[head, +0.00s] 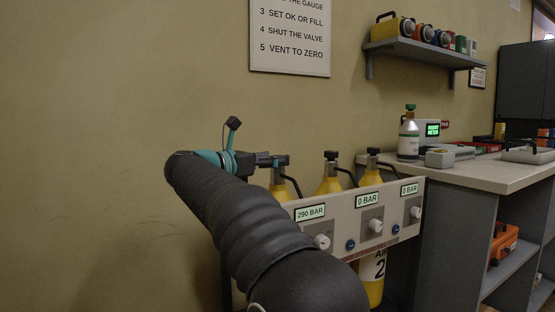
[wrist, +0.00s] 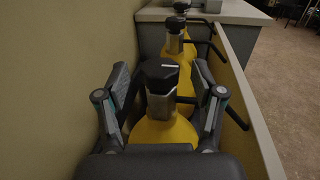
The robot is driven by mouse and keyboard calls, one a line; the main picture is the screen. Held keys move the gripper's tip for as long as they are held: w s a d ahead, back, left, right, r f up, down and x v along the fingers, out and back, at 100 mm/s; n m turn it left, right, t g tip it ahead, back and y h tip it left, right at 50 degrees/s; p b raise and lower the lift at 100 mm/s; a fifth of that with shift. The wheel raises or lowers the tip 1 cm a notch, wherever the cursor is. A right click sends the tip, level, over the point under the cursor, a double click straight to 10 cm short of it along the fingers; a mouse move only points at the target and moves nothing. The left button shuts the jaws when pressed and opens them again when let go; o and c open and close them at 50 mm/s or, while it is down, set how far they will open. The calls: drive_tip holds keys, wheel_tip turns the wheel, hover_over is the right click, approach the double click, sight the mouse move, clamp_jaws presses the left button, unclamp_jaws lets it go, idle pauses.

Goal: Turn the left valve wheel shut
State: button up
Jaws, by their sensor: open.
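The left valve wheel (wrist: 160,74) is a dark knob on the metal neck of the nearest yellow cylinder (wrist: 165,133) in the wrist view. My gripper (wrist: 162,88) is open, with one finger on each side of the wheel and a visible gap to each. In the head view my gripper (head: 272,161) is over the top of the left cylinder (head: 280,189) and largely hides its wheel. The left gauge display (head: 310,212) reads 290 BAR.
Two more yellow cylinders, the middle (head: 329,180) and the right (head: 371,176), stand behind the front panel (head: 340,208); their displays read 0 BAR. Black hoses (head: 292,184) curve from the necks to the panel. The wall is close on the left. A counter (head: 470,172) stands on the right.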

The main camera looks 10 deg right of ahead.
drive_tip(key=v, duration=1)
